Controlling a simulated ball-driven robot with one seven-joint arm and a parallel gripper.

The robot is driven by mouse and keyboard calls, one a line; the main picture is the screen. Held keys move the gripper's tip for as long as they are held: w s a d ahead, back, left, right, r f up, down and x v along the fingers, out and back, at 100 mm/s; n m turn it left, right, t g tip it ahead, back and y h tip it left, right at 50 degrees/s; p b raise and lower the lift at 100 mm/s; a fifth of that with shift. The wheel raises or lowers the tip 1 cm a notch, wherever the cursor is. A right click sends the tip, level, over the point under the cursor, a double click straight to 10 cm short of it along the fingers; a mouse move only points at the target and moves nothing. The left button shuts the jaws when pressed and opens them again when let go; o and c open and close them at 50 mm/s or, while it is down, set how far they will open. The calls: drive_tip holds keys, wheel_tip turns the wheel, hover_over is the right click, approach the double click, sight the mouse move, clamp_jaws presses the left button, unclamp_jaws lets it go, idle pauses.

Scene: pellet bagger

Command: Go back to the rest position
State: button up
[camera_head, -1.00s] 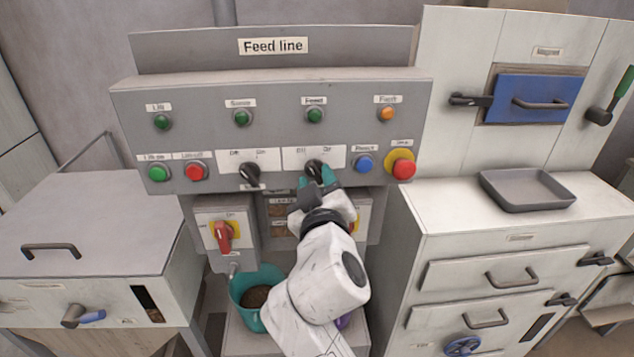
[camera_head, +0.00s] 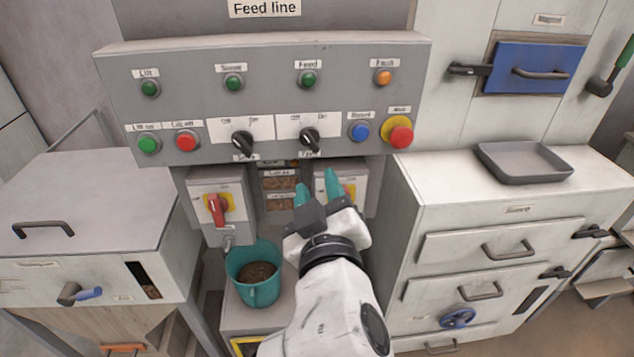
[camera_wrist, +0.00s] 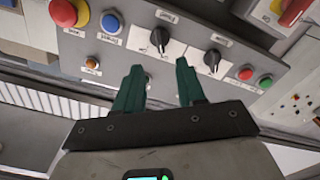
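My gripper (camera_head: 317,187) is in front of the lower part of the feed line cabinet, below the control panel (camera_head: 205,105). Its two teal fingers are apart with nothing between them. The right black selector knob (camera_head: 310,139) is just above the fingers in the head view, and the gripper is clear of it. The left black selector knob (camera_head: 242,142) is beside it on the same row. In the wrist view the gripper (camera_wrist: 158,80) is open, with both knobs beyond its fingertips, one knob (camera_wrist: 160,38) between them in the picture.
A teal bucket (camera_head: 262,291) with brown pellets stands left of my arm. A red rotary switch (camera_head: 216,209) is above it. A white drawer cabinet (camera_head: 410,200) with a grey tray (camera_head: 522,179) stands at right. A lidded bin (camera_head: 95,210) is at left.

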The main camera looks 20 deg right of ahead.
idle(0.4)
drive_tip(key=s+d+f+m+g, duration=0.1)
drive_tip(key=s+d+f+g, duration=0.2)
drive_tip(key=f, duration=0.4)
drive_tip(key=s+d+f+g+y, duration=0.1)
drive_tip(key=s+d+f+g, duration=0.15)
drive_tip(key=f, duration=0.45)
drive_tip(key=s+d+f+m+g, duration=0.1)
drive_tip(key=s+d+f+g, duration=0.2)
drive_tip(key=f, duration=0.4)
drive_tip(key=s+d+f+g+y, duration=0.1)
drive_tip(key=s+f+g+y, duration=0.1)
drive_tip(key=s+f+g, duration=0.2)
drive_tip(key=s+d+f+m+g+y, duration=0.1)
drive_tip(key=s+f+g+y, duration=0.1)
drive_tip(key=s+f, duration=0.8)
drive_tip(key=s+g, duration=0.1)
drive_tip(key=s, duration=0.4)
drive_tip(key=shift+d+f+g, duration=0.25)
drive_tip(key=shift+d+g, duration=0.1)
